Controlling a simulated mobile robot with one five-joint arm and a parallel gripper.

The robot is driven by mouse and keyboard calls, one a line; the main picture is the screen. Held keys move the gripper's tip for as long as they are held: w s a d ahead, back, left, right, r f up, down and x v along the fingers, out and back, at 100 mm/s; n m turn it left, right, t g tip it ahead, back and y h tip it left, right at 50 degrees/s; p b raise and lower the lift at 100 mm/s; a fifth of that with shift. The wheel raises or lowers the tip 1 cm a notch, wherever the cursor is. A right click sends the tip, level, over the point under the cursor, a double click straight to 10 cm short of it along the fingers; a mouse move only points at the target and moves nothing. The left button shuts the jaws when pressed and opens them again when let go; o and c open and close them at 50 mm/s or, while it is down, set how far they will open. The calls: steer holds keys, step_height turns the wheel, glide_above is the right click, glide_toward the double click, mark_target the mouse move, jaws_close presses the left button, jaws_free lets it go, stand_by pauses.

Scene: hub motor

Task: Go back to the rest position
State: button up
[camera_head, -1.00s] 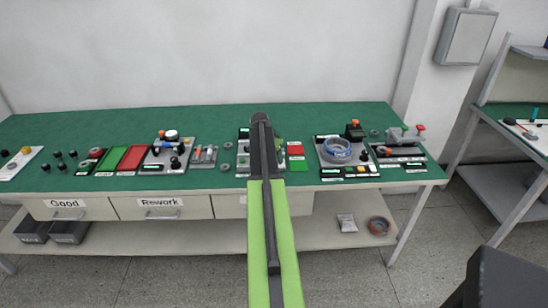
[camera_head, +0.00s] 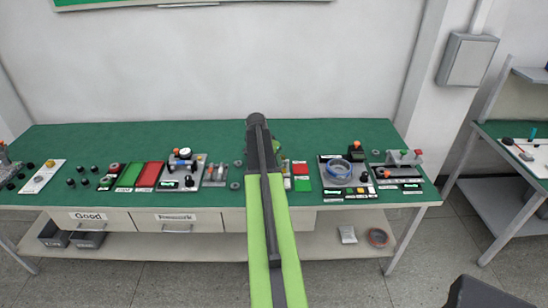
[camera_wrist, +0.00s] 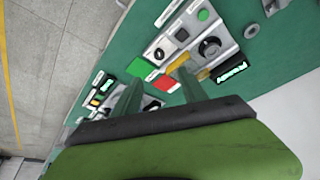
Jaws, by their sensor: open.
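My green and black arm reaches forward over the workbench (camera_head: 300,135) in the head view, and its far end hides the middle of the bench. My gripper (camera_wrist: 160,88) shows in the wrist view with its two fingers apart and nothing held between them. Beyond the fingers are a control panel (camera_wrist: 203,42) with knobs and a lit display, and a red and green block (camera_wrist: 150,75). I cannot tell the exact height of the fingers above the bench.
A fixture with a blue ring (camera_head: 337,168) stands right of my arm. Red (camera_head: 148,174) and green (camera_head: 128,176) trays lie left. Drawers marked Good (camera_head: 90,219) and Rework (camera_head: 176,220) are below. A second table (camera_head: 510,150) stands right. Open floor lies in front.

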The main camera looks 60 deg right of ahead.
stand_by(0.3)
steer(key=w+a+f+n+t+b, duration=0.1)
steer(key=w+a+n, duration=0.1)
steer(key=w+a, duration=1)
steer(key=w+a+f+n+t+y+b, duration=0.1)
steer(key=w+a+n, duration=0.15)
steer(key=a, duration=0.75)
steer(key=w+a+f+n, duration=0.15)
steer(key=w+a, duration=0.25)
steer(key=a, duration=0.7)
steer(key=s+a+n+y+b, duration=0.1)
steer(key=a+n, duration=0.2)
steer(key=a, duration=0.8)
steer(key=s+a+n+y, duration=0.1)
steer(key=s+a+n, duration=0.1)
steer(key=a, duration=0.8)
steer(key=s+a+f+n+g+y, duration=0.1)
steer(key=s+a+n+g, duration=0.1)
steer(key=s+a+n, duration=0.5)
steer(key=shift+s+a+f, duration=0.2)
steer(key=shift+s+a, duration=0.35)
steer(key=shift+s, duration=0.25)
